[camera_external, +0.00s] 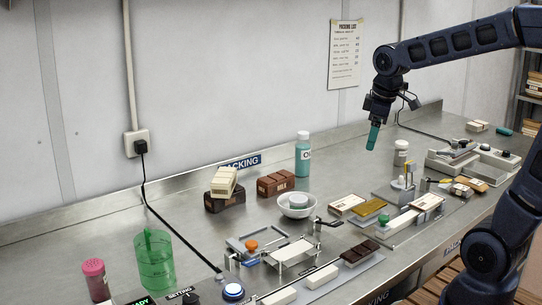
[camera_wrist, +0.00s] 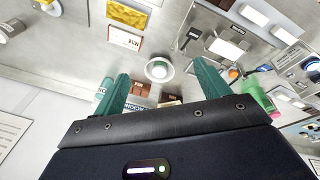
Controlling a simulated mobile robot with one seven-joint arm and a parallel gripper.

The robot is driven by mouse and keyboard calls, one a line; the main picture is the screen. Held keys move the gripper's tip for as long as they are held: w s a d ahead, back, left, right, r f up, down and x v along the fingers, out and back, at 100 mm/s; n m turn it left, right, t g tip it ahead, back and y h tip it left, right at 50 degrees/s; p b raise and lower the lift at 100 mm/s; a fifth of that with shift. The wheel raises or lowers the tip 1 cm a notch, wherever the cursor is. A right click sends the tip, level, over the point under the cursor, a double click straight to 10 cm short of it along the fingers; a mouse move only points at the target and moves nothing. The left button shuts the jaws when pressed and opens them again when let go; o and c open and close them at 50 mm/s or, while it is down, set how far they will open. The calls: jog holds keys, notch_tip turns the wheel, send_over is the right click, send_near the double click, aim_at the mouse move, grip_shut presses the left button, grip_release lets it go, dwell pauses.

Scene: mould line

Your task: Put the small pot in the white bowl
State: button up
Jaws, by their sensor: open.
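The white bowl (camera_external: 286,210) stands on the steel bench near the middle in the external view. A small white round pot (camera_external: 298,200) sits inside it, apparently upright. In the wrist view the bowl (camera_wrist: 149,76) shows between my fingers but well beyond them, with the pot (camera_wrist: 159,69) inside. My gripper (camera_external: 373,137) hangs in the air above the back of the bench, to the right of the bowl and well clear of it. Its teal fingers (camera_wrist: 162,80) are spread apart in the wrist view, with nothing between them.
A teal bottle (camera_external: 303,158) stands behind the bowl, with brown blocks (camera_external: 276,184) to its left. A labelled jar (camera_external: 400,152) stands right of my gripper. A green transparent cup (camera_external: 155,262) is front left.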

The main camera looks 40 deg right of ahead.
jog(key=s+d+m+t, duration=0.2)
jog(key=s+m, duration=0.4)
jog(key=s, duration=0.8)
jog(key=shift+s+d+f+m, duration=0.25)
jog(key=shift+s+f+m, duration=0.05)
jog(key=shift+f+m, duration=0.1)
